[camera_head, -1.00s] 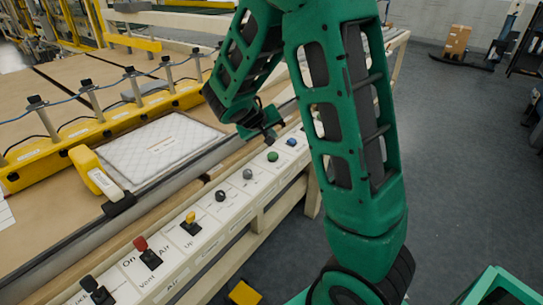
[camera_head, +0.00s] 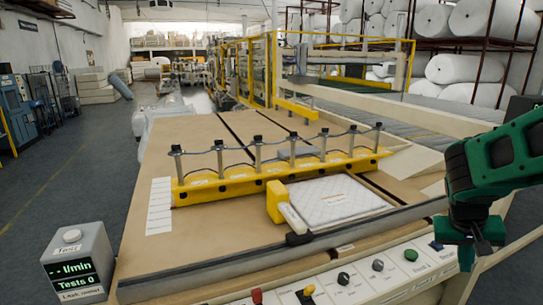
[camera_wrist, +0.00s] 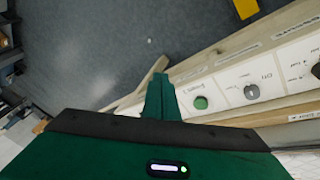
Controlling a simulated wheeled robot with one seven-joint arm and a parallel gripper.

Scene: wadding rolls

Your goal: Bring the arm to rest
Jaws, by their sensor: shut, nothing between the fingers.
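My green arm comes in at the right edge of the head view. My gripper (camera_head: 472,258) hangs at its end, beside the right end of the control panel (camera_head: 375,280) on the table's front edge. In the wrist view my gripper (camera_wrist: 160,98) shows as a green finger shape, shut and empty. It points past the panel's edge, with the grey floor (camera_wrist: 110,45) beyond. A green button (camera_wrist: 200,102) on the panel lies just right of the fingers there. Whether the fingers touch the panel I cannot tell.
The table (camera_head: 215,135) carries a yellow bar (camera_head: 280,175) with several posts, a white quilted pad (camera_head: 335,200) and a yellow-handled tool (camera_head: 278,203). A tester box (camera_head: 75,262) stands at front left. Open floor (camera_head: 60,185) lies to the left.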

